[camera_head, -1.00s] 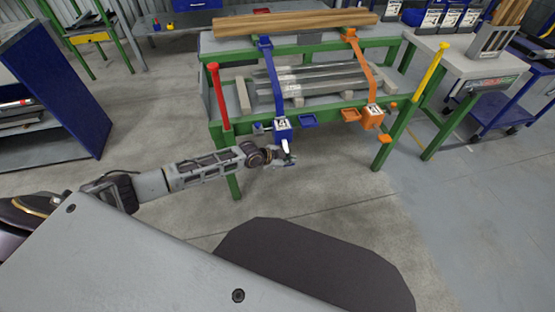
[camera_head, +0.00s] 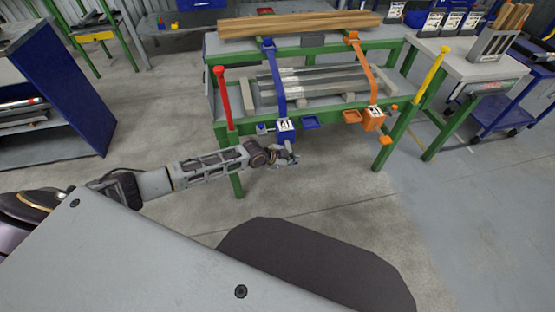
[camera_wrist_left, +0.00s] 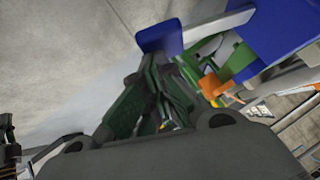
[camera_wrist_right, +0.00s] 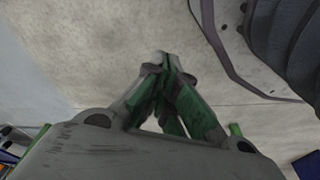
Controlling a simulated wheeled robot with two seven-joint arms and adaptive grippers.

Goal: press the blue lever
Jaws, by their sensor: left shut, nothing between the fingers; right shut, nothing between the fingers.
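A blue arm (camera_head: 277,85) runs down the green-framed table to a blue box (camera_head: 286,125) with a white label at the front edge. My left gripper (camera_head: 291,154) is shut and empty, just below and in front of that box. In the left wrist view, a flat blue paddle (camera_wrist_left: 160,37), seemingly the blue lever, lies just beyond the shut fingertips (camera_wrist_left: 168,72); I cannot tell whether they touch.
A red post (camera_head: 222,98) and a yellow post (camera_head: 432,75) flank the table. The floor in front is clear.

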